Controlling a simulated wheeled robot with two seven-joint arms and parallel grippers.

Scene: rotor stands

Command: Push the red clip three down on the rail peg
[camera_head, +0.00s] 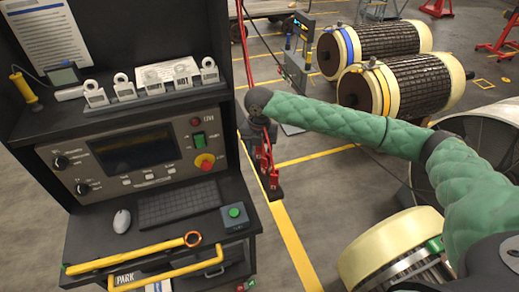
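My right arm, in a green padded sleeve, comes in from the right and ends at a dark wrist beside the right edge of the console. My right gripper (263,143) points down there, small and dark, and its finger opening cannot be made out. Red parts (268,172), which look like clips, sit right at and below the gripper, above a small black base (275,194). Whether the gripper touches them, and which one is the third, is too small to tell. The rail peg cannot be made out clearly. My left gripper is not in view.
A dark console (140,155) with a keyboard (178,203), a mouse (122,221) and a yellow bar handle (130,255) stands at left. Red cables (244,45) hang beside it. Large rotors (405,85) lie at the back right. Open floor with yellow lines lies between.

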